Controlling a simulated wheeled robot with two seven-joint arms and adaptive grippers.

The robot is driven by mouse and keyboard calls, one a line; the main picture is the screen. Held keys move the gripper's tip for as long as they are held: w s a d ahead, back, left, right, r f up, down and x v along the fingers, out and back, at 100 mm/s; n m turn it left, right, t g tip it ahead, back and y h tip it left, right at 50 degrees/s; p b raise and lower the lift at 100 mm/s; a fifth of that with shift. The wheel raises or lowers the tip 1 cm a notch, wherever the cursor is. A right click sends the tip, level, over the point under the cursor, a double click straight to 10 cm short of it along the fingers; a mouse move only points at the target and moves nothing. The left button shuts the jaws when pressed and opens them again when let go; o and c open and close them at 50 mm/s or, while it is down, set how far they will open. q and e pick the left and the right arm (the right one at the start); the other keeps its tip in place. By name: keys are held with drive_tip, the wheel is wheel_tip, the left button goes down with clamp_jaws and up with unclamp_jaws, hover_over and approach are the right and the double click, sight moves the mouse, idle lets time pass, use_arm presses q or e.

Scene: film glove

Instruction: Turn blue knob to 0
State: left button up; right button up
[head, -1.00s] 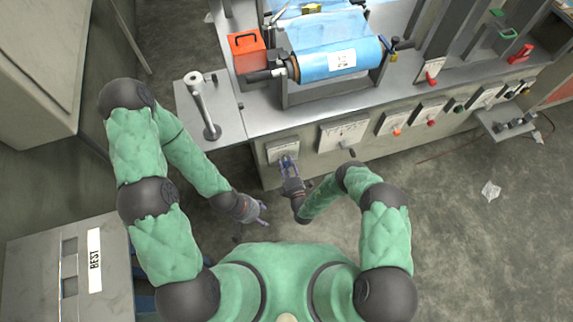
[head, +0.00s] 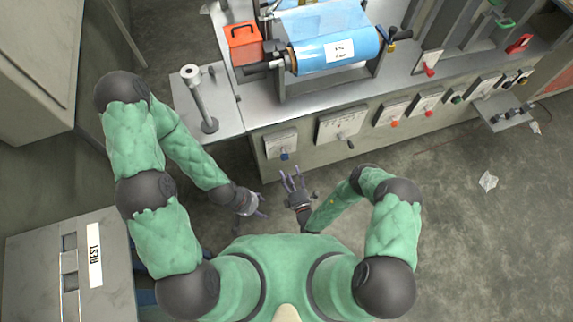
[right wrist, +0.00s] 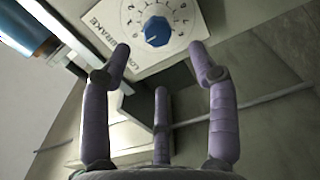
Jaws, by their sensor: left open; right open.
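The blue knob (head: 284,156) sits on a white dial plate (head: 281,143) at the left end of the machine's front panel. In the right wrist view the blue knob (right wrist: 157,31) is round, with a pale pointer mark and numbers around it on the plate lettered "BRAKE". The mark's exact number is too small to read. My right gripper (head: 292,178) is open and empty, just short of the knob and not touching it; its spread purple fingers (right wrist: 158,75) frame the space below the dial. My left gripper (head: 262,205) is open and empty, to the left, away from the panel.
Another dial plate with a dark knob (head: 350,144) is to the right, then plates with red knobs (head: 394,123). A blue film roll (head: 337,52) and an orange box (head: 243,43) are on the machine.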

drive_tip(key=shift+v, duration=1.5)
